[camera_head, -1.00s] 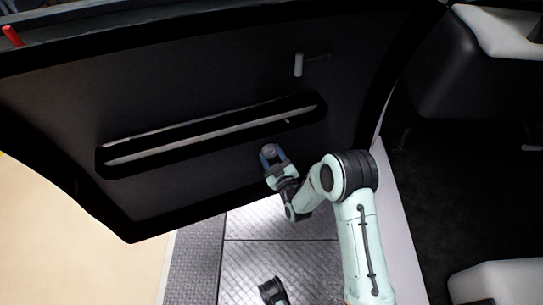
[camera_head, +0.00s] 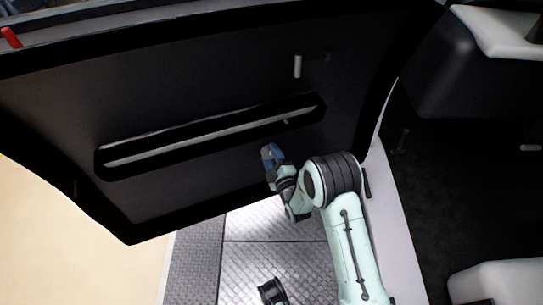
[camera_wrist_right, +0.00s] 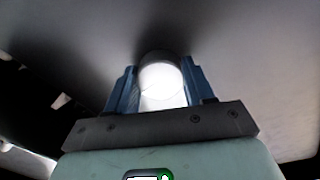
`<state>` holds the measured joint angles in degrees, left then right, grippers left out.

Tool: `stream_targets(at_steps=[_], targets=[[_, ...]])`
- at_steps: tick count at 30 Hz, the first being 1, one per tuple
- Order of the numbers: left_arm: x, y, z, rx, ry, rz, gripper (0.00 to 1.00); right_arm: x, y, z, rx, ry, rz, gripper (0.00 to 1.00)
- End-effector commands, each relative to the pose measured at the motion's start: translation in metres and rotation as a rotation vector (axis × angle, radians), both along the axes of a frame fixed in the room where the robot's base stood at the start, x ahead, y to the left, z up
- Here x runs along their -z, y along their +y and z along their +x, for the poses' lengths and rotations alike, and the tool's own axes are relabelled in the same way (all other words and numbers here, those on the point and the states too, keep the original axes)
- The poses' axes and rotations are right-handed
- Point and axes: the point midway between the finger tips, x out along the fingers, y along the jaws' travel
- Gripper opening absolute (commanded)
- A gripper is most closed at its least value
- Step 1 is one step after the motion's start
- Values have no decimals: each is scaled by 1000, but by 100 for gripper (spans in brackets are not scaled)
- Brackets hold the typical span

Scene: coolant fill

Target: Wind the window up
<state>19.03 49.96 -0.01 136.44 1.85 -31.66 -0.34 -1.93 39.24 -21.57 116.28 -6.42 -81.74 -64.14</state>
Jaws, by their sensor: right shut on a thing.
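The dark door panel (camera_head: 225,95) fills the upper left of the head view. My right gripper (camera_head: 269,153) is at its lower part, below the long recess. In the right wrist view its blue fingers stand on both sides of a pale round knob (camera_wrist_right: 162,80), and the gripper is shut on it. The knob appears to be the window crank's; the crank arm is hidden behind the gripper. I cannot make out the window glass. My left gripper is not clearly in view.
A grey lever (camera_head: 298,66) sticks out higher on the door. A long recess (camera_head: 210,136) crosses the panel. A red pin (camera_head: 11,37) stands at the door's top left. A metal tread floor (camera_head: 275,255) lies below, with a pale seat (camera_head: 497,281) at right.

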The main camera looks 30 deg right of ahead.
Motion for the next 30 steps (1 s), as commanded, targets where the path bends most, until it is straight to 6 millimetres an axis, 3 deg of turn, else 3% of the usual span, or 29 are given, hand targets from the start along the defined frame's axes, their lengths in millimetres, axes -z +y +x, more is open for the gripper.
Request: stream_targets(at_steps=[15,16,18,30], targets=[[0,0,1,1,-2,0,43,0,0,0,0,5,-23,22],[0,0,1,0,-2,0,43,0,0,0,0,5,-23,56],[0,0,1,0,-2,0,43,0,0,0,0,4,-22,78],[-3,0,3,0,-9,0,43,0,1,-7,0,5,-20,78]])
